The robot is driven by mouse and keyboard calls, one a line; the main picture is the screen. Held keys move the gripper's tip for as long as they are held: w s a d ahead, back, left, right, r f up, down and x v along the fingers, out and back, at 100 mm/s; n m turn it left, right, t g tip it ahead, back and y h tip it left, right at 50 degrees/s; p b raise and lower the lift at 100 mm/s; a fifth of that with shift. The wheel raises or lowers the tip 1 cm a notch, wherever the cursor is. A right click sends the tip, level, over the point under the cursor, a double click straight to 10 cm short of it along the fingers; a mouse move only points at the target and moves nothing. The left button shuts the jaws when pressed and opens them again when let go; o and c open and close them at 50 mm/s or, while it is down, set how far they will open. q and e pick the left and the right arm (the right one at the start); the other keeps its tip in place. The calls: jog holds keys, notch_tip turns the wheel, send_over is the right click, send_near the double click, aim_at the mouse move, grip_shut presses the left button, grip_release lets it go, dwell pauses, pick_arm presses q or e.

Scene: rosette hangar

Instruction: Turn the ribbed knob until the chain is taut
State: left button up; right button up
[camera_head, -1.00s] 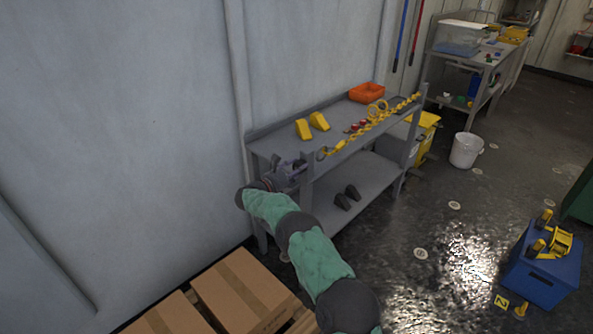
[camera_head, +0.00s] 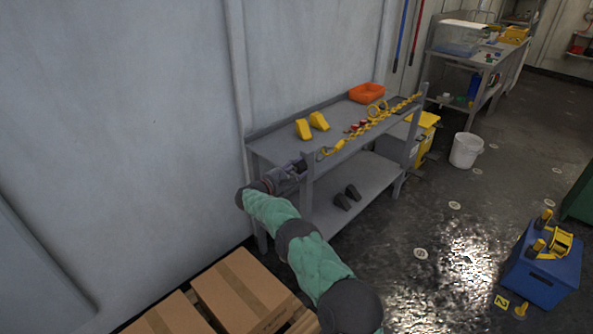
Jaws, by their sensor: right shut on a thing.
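The yellow chain (camera_head: 379,121) runs along the front edge of the grey workbench (camera_head: 283,142), from its near left end to its far right corner. Its near end is by a yellow hook-like piece (camera_head: 331,149). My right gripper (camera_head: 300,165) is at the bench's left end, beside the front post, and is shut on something. The ribbed knob is too small and too hidden by the gripper to make out. My left gripper is not in view.
Two yellow wedges (camera_head: 304,128) and an orange tray (camera_head: 367,92) are on the bench. Dark shoe-like items (camera_head: 347,196) lie on its lower shelf. Cardboard boxes (camera_head: 239,290) stand below my arm. A white bucket (camera_head: 466,150) and blue box (camera_head: 541,274) are on the floor.

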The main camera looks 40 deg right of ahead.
jog(key=shift+d+r, duration=0.15)
jog(key=shift+r, duration=0.25)
jog(key=m, duration=0.6)
jog(key=shift+m, duration=0.3)
jog(key=o, duration=1.1)
jog(key=shift+c, duration=0.2)
jog(key=shift+o, duration=1.2)
jog(key=shift+f, duration=0.15)
jog(key=shift+f, duration=0.1)
